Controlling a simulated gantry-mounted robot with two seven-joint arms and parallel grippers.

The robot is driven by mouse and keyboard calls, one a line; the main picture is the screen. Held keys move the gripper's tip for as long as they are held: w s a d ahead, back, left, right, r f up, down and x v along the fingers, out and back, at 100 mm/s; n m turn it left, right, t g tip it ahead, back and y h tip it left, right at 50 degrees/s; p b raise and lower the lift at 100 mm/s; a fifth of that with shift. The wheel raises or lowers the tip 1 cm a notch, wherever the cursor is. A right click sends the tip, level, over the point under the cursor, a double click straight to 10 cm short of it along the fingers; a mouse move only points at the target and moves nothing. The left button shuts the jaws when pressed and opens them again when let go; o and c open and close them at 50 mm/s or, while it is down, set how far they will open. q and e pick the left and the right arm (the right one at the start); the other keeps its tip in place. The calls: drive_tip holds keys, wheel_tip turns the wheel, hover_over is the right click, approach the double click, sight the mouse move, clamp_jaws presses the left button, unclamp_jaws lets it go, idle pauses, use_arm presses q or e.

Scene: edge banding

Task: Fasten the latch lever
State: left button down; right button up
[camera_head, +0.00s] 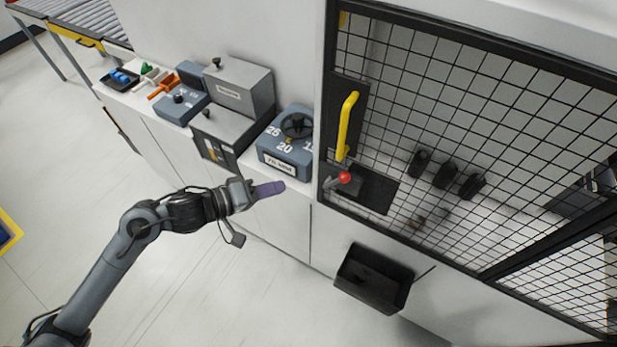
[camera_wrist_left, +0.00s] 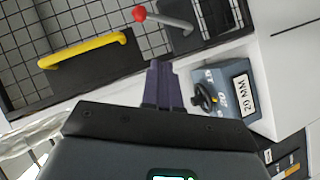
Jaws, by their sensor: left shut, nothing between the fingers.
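The latch lever (camera_head: 337,181) is a grey arm with a red ball knob (camera_head: 345,177), on a dark plate low on the mesh door, below the yellow handle (camera_head: 347,125). In the left wrist view the lever (camera_wrist_left: 168,20) and its red knob (camera_wrist_left: 139,14) lie beyond the fingertips. My left gripper (camera_head: 281,187) has purple fingers and is shut and empty. It is left of the lever in the head view, apart from it. Its fingers also show in the left wrist view (camera_wrist_left: 157,68). My right gripper is not in view.
A blue-grey dial box (camera_head: 285,160) with a black knob sits on the counter just left of the door. Further left are grey machine boxes (camera_head: 235,95) and a black tray (camera_head: 120,79). A black bin (camera_head: 374,278) hangs below the door. The floor before the cabinets is clear.

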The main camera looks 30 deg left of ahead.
use_arm(q)
drive_tip(key=shift+w+a+r, duration=0.1)
drive_tip(key=shift+w+r, duration=0.3)
drive_tip(key=shift+r, duration=0.15)
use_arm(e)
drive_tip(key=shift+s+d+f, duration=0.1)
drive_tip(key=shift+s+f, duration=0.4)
use_arm(q)
drive_tip(key=s+d+p+x, duration=0.1)
drive_tip(key=d+x, duration=0.1)
drive_tip(key=x, duration=1.1)
drive_tip(key=shift+s+f, duration=0.3)
drive_tip(key=shift+f, duration=0.1)
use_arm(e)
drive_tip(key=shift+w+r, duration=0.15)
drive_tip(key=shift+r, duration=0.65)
use_arm(q)
drive_tip(key=shift+a, duration=0.1)
drive_tip(key=shift+w+m, duration=0.1)
drive_tip(key=shift+m, duration=0.2)
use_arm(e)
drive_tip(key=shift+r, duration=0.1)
